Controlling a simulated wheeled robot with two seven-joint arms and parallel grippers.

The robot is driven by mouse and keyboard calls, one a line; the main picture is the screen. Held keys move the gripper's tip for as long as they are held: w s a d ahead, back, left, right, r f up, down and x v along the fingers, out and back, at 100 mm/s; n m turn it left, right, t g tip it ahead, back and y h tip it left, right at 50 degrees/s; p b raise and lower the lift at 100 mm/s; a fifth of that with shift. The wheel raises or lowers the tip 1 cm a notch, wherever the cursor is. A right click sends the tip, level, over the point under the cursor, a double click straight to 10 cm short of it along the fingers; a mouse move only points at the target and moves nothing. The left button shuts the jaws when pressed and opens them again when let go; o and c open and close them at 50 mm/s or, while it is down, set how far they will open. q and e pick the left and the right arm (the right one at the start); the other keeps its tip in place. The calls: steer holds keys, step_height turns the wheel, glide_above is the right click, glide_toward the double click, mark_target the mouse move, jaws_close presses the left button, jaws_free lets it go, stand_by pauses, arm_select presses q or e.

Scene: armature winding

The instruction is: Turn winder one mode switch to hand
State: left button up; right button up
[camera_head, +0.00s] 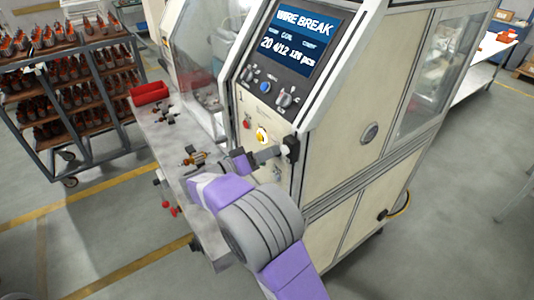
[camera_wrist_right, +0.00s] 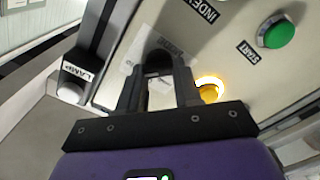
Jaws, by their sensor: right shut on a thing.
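The winder (camera_head: 340,120) is a cream cabinet with a sloped front panel and a screen (camera_head: 304,40) reading WIRE BREAK. My right gripper (camera_head: 283,151) is at the lower right of that front. In the right wrist view my right gripper (camera_wrist_right: 158,72) has its two dark fingers on either side of a black knob (camera_wrist_right: 158,60), shut on it. I cannot read the small label behind the knob, so its set position is unclear. My left gripper is not in view.
A lit yellow button (camera_head: 262,136) sits close beside the fingers. A green START button (camera_wrist_right: 275,32) and a white LAMP knob (camera_wrist_right: 70,92) are also near. Knobs (camera_head: 285,100) and a blue button (camera_head: 265,87) lie below the screen. A grey bench (camera_head: 178,140) stands left.

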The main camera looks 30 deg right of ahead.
steer(key=shift+n, duration=0.3)
steer(key=shift+f+n+p, duration=0.2)
steer(key=shift+n+p, duration=3.15)
steer(key=shift+n, duration=0.95)
steer(key=shift+f+n+p, duration=0.15)
steer(key=shift+n+p, duration=3.15)
steer(key=shift+n, duration=1)
steer(key=o, duration=1)
steer(key=shift+o, duration=0.2)
steer(key=a+b, duration=0.1)
steer(key=a, duration=0.6)
steer(key=shift+s+a, duration=0.3)
steer(key=shift+a, duration=0.05)
